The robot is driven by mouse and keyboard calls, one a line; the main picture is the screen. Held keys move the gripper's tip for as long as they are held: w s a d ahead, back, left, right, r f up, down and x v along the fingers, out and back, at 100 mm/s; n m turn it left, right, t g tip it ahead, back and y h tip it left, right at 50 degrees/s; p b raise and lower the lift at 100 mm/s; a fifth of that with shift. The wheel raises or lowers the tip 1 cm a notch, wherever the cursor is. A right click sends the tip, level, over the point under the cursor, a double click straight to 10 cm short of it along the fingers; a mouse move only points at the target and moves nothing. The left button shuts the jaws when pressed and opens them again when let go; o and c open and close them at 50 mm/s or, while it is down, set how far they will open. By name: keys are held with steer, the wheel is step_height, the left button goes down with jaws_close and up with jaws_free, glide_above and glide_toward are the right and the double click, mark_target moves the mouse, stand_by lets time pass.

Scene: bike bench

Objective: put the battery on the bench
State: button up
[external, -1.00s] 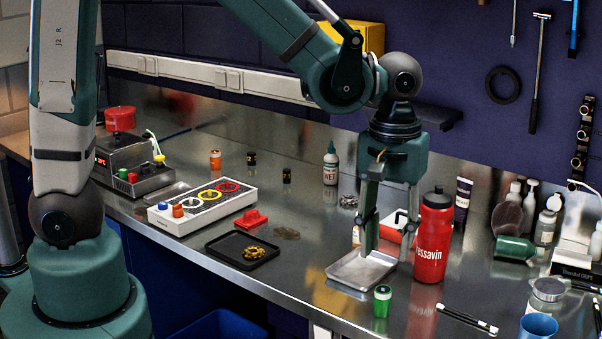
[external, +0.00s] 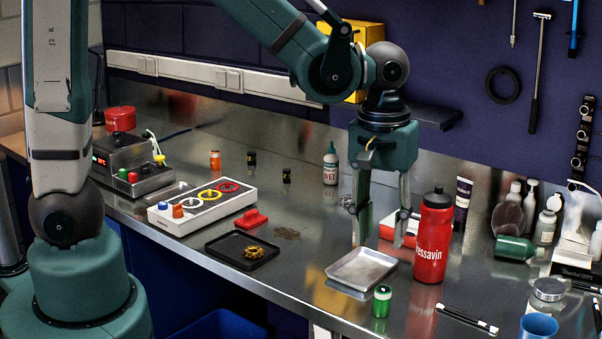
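My gripper (external: 378,242) hangs pointing down above the bench (external: 315,270), behind the shallow metal tray (external: 362,268). Its fingers are spread apart, with nothing visible held between them. I cannot tell for sure which item is the battery. Small upright cylinders stand on the bench: a green one (external: 382,301) in front of the tray, an orange one (external: 215,160) at the back left, and two dark ones (external: 251,159) (external: 287,176) near it. The tray looks empty. A finger may hide something small behind it.
A red bottle (external: 431,245) stands close right of my gripper. A red and white box (external: 388,232) is partly hidden behind the fingers. A black tray (external: 242,249) with a brass part, a red block (external: 251,219) and a white ring panel (external: 203,205) lie left. Bench between the trays is clear.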

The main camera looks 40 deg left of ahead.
steer(key=w+a+r+t, duration=0.1)
steer(key=a+r, duration=0.2)
steer(key=a, duration=0.3)
steer(key=w+a+r+m+t+h, duration=0.1)
steer(key=a+r, duration=0.2)
steer(key=a, duration=0.3)
steer(key=w+a+r+t, duration=0.1)
steer(key=a+r, duration=0.2)
steer(key=a, duration=0.3)
steer(key=s+a+r+t, duration=0.2)
steer(key=a, duration=0.7)
steer(key=s+a+r+m+t+y, duration=0.1)
steer(key=s+a+r, duration=0.1)
steer(key=a, duration=0.7)
steer(key=shift+s+r+t, duration=0.25)
steer(key=shift+s+t, duration=0.1)
steer(key=shift+t, duration=0.05)
